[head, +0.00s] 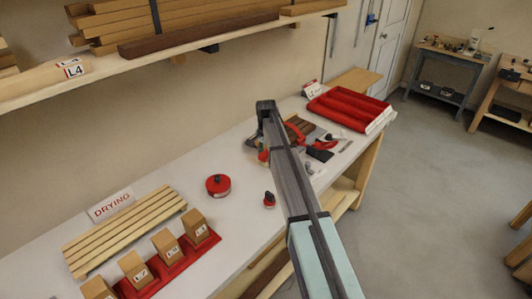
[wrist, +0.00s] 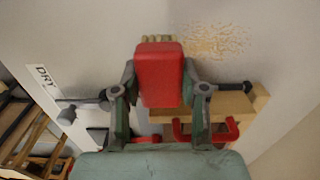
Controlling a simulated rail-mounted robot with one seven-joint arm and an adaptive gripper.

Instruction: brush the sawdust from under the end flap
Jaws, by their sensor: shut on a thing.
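In the wrist view my gripper (wrist: 158,100) is shut on a brush with a red block (wrist: 158,75). The brush's pale bristles (wrist: 160,38) show past the far end of the block. A patch of tan sawdust (wrist: 215,40) lies on the pale surface to the upper right of the brush, apart from the bristles in the picture. In the head view my arm hides most of the gripper and brush. A flat tan board (head: 355,80) at the bench's far end may be the end flap; I cannot tell for sure.
In the wrist view a wooden piece (wrist: 240,105) with a red handle (wrist: 205,132) is at the right.

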